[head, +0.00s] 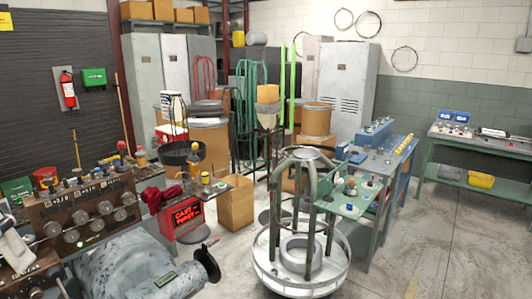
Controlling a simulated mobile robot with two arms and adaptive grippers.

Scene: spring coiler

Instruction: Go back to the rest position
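Neither of my grippers can be made out in the head view. A brown control panel (85,217) with several round knobs stands at the left. A large grey rounded machine housing (135,268) sits in front of it at the bottom left. A pale object lies at the left edge by the panel, and I cannot tell what it is. A round cage-like stand (309,235) with curved grey-green posts and a white base is in the middle foreground.
A small green shelf (352,208) adjoins the stand. A green workbench (480,150) stands at the right wall. A cardboard box (236,207) and a red sign box (186,218) stand between panel and stand. Bare concrete floor (450,240) is clear at the lower right.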

